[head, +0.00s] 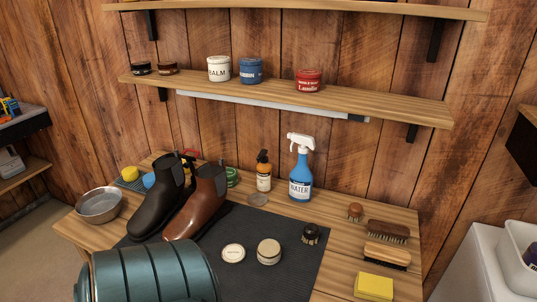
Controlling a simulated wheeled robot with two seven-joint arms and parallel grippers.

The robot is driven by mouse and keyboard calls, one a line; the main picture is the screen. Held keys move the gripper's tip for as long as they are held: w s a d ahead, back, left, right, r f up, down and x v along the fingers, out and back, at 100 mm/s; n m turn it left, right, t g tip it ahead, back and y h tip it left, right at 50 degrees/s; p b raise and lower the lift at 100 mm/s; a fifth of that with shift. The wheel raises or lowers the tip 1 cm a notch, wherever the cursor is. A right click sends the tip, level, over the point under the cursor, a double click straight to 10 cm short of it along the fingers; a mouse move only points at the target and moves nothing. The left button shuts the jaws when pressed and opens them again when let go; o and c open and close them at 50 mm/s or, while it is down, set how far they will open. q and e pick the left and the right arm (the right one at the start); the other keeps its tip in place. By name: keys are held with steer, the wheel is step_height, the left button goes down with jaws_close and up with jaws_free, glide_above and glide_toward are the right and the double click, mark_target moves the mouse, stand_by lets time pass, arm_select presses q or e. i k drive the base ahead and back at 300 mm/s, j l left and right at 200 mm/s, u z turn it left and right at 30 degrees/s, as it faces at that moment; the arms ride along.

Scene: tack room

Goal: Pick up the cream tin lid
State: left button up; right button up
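A flat, round, pale cream disc (233,254) with faint marking on top lies on the dark mat (285,222); it looks like the cream tin lid. Just right of it stands a low round tin (269,251) with a pale top surface. The two are apart, with a small gap of mat between them. Nothing covers the disc. Neither of my grippers shows in the head view.
Brown boot (208,200) and black boot (158,195) stand left of the disc. A dark round brush (311,234) is right of the tin. A large teal ribbed cylinder (150,272) blocks the front left. Spray bottle (301,172) stands behind. Mat in front of the tin is clear.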

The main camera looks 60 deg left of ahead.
mark_target(233, 253)
steer(key=u, duration=0.4)
steer(key=j+u, duration=0.1)
steer(key=u, duration=0.3)
steer(key=j+u, duration=0.1)
steer(key=u, duration=0.75)
steer(key=j+u, duration=0.1)
steer(key=u, duration=0.3)
